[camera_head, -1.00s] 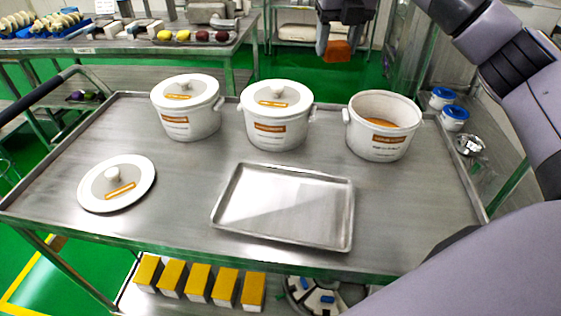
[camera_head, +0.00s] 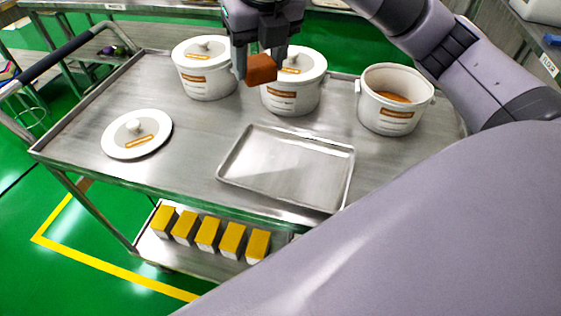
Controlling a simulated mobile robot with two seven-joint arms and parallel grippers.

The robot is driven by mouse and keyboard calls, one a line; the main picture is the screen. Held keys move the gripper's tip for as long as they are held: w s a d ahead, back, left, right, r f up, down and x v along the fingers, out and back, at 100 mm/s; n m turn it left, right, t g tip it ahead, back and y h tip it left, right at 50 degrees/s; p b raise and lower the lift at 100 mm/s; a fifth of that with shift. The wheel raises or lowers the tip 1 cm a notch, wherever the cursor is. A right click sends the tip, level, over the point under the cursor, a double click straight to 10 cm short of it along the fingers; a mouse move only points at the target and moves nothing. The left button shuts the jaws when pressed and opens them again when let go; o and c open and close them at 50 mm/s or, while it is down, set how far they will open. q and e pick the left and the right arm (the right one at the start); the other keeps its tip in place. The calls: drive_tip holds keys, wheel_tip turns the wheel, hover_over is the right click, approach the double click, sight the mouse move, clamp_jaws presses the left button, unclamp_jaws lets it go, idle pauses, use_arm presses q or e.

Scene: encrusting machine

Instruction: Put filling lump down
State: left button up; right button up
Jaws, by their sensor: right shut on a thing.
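My right gripper (camera_head: 262,62) is shut on an orange-brown filling lump (camera_head: 261,70). It holds the lump in the air, in front of the middle lidded pot in the picture. An empty metal tray (camera_head: 228,172) lies on the steel cart top, below the gripper in the picture. An open white pot (camera_head: 388,118) at the right has orange-brown filling (camera_head: 393,97) inside. My left gripper is not in view.
Two lidded white pots, a left one (camera_head: 205,84) and a middle one (camera_head: 291,101), stand at the cart's back. A loose lid (camera_head: 137,147) lies at the cart's left. Several yellow-topped boxes (camera_head: 207,234) sit on the lower shelf (camera_head: 170,255).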

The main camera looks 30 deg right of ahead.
wheel_tip(320, 180, down, 15)
drive_tip(key=shift+r, duration=0.15)
wheel_tip(320, 180, down, 5)
drive_tip(key=shift+f, duration=0.1)
drive_tip(key=shift+f, duration=0.2)
drive_tip(key=o, duration=1.1)
drive_tip(key=shift+c, duration=0.2)
